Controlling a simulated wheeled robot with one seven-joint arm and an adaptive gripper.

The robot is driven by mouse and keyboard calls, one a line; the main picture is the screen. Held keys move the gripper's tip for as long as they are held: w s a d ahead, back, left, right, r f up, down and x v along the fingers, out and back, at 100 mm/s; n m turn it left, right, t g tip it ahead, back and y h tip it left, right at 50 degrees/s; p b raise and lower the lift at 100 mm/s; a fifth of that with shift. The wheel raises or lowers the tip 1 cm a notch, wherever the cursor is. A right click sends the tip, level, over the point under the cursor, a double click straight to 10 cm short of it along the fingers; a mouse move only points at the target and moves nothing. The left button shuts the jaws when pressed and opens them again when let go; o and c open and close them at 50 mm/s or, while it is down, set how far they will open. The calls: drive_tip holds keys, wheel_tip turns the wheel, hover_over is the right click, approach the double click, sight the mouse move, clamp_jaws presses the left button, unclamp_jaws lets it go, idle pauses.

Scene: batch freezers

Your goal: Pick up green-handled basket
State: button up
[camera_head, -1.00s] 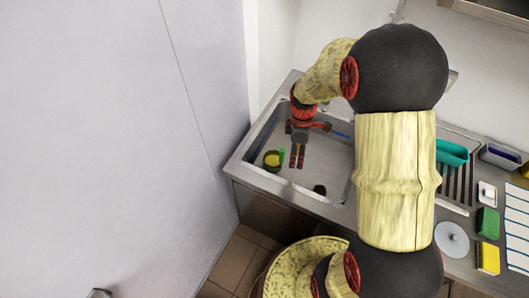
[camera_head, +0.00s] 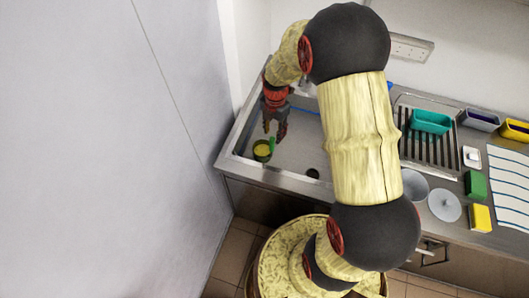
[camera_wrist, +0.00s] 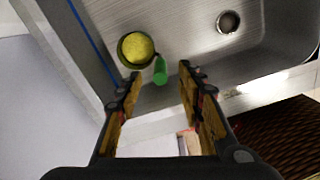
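The green-handled basket is a small round dark-rimmed basket with a yellow inside (camera_head: 263,150). It sits in the left part of the sink basin, with its green handle (camera_head: 272,143) pointing toward my gripper. The basket (camera_wrist: 137,48) also shows in the wrist view, with the handle (camera_wrist: 160,72) on its lower right. My gripper (camera_head: 275,130) points down over the basin, just above the basket in the head picture. In the wrist view my gripper (camera_wrist: 158,74) is open and empty. The handle's end appears between the fingertips; I cannot tell the height gap.
The steel sink (camera_head: 228,160) has walls around the basket and a drain (camera_head: 312,173) to the right. A wall stands close on the left. On the right are a drainboard with a teal container (camera_head: 431,121), grey discs, and green (camera_head: 475,184) and yellow (camera_head: 480,218) sponges.

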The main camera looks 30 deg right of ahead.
sight(272, 137)
drive_tip(key=f, duration=0.5)
drive_tip(key=shift+s+a+f, duration=0.1)
drive_tip(key=shift+s+a, duration=0.05)
drive_tip(key=shift+a, duration=0.15)
clamp_jaws()
idle(0.7)
